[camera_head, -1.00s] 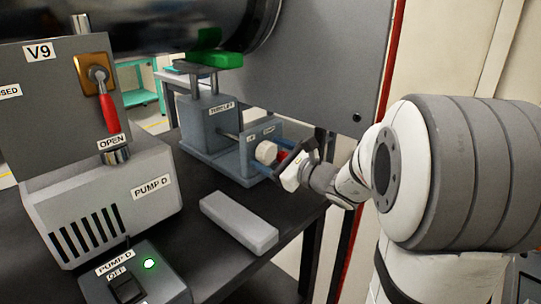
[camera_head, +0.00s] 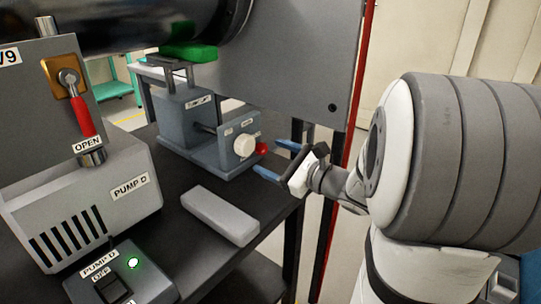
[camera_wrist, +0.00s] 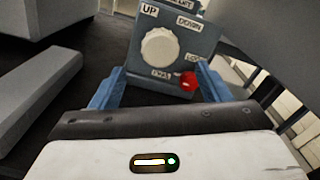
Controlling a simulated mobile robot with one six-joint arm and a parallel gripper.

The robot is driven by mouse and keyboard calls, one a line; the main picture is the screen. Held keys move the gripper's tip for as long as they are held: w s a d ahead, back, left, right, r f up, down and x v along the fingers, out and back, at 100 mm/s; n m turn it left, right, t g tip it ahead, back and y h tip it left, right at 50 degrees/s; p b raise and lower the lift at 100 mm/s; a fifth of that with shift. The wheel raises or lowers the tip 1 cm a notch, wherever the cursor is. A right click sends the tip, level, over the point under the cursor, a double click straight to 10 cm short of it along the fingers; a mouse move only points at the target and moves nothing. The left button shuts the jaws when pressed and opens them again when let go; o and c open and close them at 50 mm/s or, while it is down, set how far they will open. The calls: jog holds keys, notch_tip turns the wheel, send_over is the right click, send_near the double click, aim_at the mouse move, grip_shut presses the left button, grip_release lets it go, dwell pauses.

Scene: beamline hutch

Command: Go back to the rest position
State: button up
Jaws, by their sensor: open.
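My gripper (camera_head: 278,160) is open and empty, with its blue fingers spread, just right of the lift unit's control panel in the head view. In the wrist view my gripper (camera_wrist: 158,88) points at that panel. The lift unit (camera_head: 180,118) is a blue-grey block on the dark table with a white round knob (camera_head: 244,146) and a red knob (camera_head: 262,148). The white knob (camera_wrist: 159,47) and the red knob (camera_wrist: 188,82) also show between and beyond the fingertips in the wrist view. Neither knob is held. Labels there read UP and DOWN.
A grey bar (camera_head: 220,214) lies on the dark table left of my gripper. Pump D (camera_head: 85,205), its switch box (camera_head: 125,278) and the V9 valve with a red handle (camera_head: 84,116) stand at the left. A grey panel (camera_head: 290,65) rises behind. Floor shows beyond the table's right edge.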

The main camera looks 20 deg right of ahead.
jog(key=s+a+r+n+g+p, duration=0.9)
jog(key=s+a+n+g+p, duration=0.3)
jog(key=p, duration=0.5)
jog(key=s+d+r+n+h+p, duration=0.3)
jog(key=r+n+h+p, duration=0.2)
jog(key=r+n+p, duration=0.1)
jog(key=s+d+r+n+h+p, duration=0.4)
jog(key=r+n+h+p, duration=0.1)
jog(key=p, duration=0.3)
jog(key=shift+s+r+n, duration=0.3)
jog(key=shift+r+n, duration=0.2)
jog(key=shift+n, duration=0.4)
